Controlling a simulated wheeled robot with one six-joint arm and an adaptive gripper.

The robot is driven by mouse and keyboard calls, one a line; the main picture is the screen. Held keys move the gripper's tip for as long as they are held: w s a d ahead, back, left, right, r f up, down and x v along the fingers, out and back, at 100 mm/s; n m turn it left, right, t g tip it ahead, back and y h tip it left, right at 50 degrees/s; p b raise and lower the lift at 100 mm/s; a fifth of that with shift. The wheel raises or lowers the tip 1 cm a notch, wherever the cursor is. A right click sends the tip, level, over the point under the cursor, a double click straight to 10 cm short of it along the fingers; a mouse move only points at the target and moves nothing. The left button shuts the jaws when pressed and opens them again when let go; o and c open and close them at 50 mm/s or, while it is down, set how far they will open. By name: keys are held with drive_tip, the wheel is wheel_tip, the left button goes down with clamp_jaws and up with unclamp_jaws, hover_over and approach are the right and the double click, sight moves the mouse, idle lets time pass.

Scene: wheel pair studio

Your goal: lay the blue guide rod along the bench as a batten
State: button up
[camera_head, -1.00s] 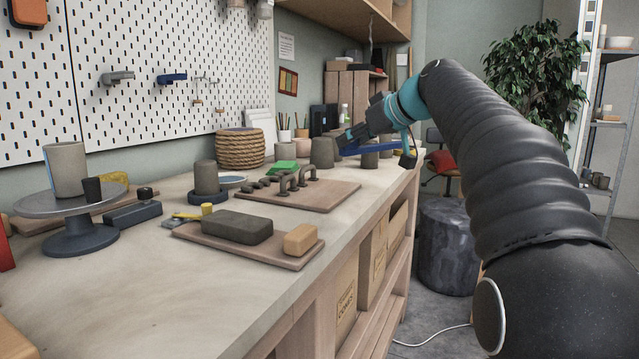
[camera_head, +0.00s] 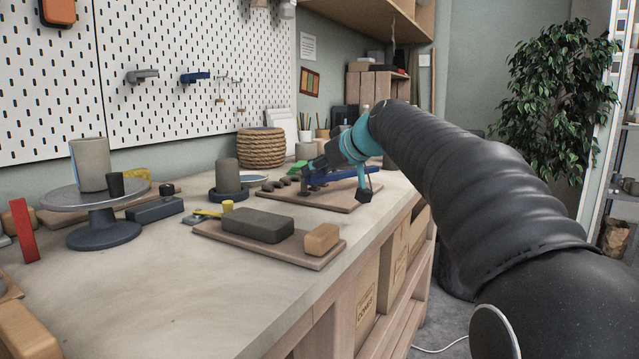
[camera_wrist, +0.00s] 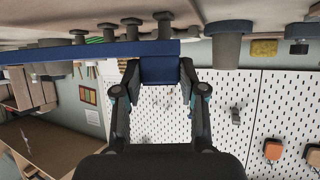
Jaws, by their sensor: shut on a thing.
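The blue guide rod (camera_head: 345,174) is in my gripper (camera_head: 308,177), low over the far part of the bench (camera_head: 150,285), at the wooden board with dark handles. In the head view the rod points right, towards the bench's front edge. I cannot tell whether it touches anything below. The wrist view is upside down; there my gripper (camera_wrist: 160,72) is shut on the rod (camera_wrist: 90,51) near one end, and the rod extends to the left.
A clay board (camera_head: 210,234) holds a dark grey block (camera_head: 258,225) and a tan block (camera_head: 322,239). A turntable (camera_head: 104,235) carries a grey cylinder. A grey pot (camera_head: 228,177) and a rope coil (camera_head: 261,148) stand near the pegboard. The near bench top is mostly clear.

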sight(318, 183)
drive_tip(key=shift+f, duration=1.55)
drive_tip(key=shift+f, duration=0.1)
drive_tip(key=o, duration=1.2)
drive_tip(key=shift+c, duration=0.2)
